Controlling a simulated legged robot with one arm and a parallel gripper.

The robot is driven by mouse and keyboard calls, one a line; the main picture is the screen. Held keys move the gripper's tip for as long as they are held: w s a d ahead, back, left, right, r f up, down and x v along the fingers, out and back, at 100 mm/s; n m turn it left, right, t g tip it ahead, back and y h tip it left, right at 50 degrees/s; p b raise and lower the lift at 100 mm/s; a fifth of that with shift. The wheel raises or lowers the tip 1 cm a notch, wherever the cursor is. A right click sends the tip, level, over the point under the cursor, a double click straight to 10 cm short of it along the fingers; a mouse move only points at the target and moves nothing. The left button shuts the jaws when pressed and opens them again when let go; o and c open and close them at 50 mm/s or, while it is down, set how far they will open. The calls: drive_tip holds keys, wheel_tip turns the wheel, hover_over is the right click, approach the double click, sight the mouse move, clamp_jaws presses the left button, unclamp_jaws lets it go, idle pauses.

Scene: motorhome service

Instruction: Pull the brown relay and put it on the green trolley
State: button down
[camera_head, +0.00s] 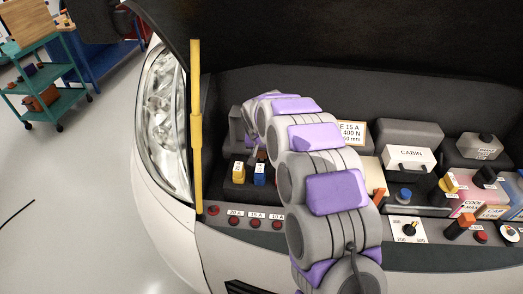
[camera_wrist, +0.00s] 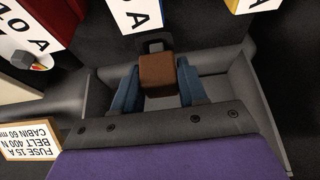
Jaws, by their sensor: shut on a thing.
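The brown relay (camera_wrist: 158,72) is between the two blue fingers of my gripper (camera_wrist: 158,84) in the wrist view. The gripper is shut on it. Dark grey walls of a box-like part lie around and below the fingers. I cannot tell whether the relay is still seated in a socket. In the head view my arm reaches into the open front bay and my gripper (camera_head: 254,152) is partly hidden by my own arm links; the relay is not clear there. The green trolley (camera_head: 44,79) stands on the floor at the far upper left, with things on its shelves.
A yellow fuse (camera_head: 238,172) and a blue fuse (camera_head: 259,175) stand close to my gripper. A yellow prop bar (camera_head: 196,130) and the headlight (camera_head: 164,105) lie between the bay and the trolley. A blue bench (camera_head: 100,55) is behind the trolley. The floor at left is mostly clear.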

drive_tip(key=shift+r+p, duration=0.7)
drive_tip(key=shift+r, duration=1.05)
